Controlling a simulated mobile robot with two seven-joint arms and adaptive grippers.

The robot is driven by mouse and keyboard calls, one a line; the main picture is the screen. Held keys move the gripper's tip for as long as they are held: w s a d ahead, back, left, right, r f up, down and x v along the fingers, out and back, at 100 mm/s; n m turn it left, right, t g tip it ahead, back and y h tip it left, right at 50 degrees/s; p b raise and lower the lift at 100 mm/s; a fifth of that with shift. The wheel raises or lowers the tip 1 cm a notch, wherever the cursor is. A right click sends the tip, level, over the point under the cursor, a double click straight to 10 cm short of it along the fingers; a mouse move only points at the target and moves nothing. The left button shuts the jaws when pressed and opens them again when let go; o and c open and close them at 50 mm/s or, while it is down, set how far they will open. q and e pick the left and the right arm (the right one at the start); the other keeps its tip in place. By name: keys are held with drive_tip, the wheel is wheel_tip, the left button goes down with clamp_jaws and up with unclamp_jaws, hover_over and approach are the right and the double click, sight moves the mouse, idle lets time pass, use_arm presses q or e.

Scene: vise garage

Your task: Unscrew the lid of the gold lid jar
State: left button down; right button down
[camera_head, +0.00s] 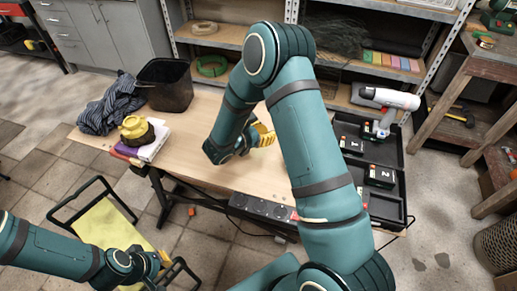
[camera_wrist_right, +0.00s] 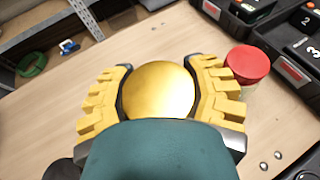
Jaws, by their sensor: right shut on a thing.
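The gold lid (camera_wrist_right: 157,90) shows from above in the right wrist view, round and smooth. The yellow fingers of my right gripper (camera_head: 263,135) sit on both sides of it, and the gripper is shut on it. The jar body below the lid is hidden in the right wrist view. In the head view my right arm hides the gold lid jar. My left gripper (camera_head: 164,262) is low at the left, away from the workbench; its finger opening is not clear.
A red-lidded jar (camera_wrist_right: 247,65) stands close beside the right gripper's fingers. A black tray (camera_head: 393,205) with battery packs and a drill (camera_head: 388,99) is at the bench's right. A black bin (camera_head: 166,86), a cloth (camera_head: 110,103) and books with a yellow object (camera_head: 137,127) are at the left.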

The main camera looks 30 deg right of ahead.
wheel_tip(320, 180, down, 6)
drive_tip(key=shift+r+b, duration=0.1)
drive_tip(key=shift+b, duration=0.55)
drive_tip(key=shift+c, duration=1.2)
unclamp_jaws()
drive_tip(key=shift+a+r, duration=0.15)
drive_tip(key=p+v, duration=0.2)
drive_tip(key=v, duration=0.9)
drive_tip(key=shift+s+a+r, duration=0.15)
drive_tip(key=shift+a, duration=0.15)
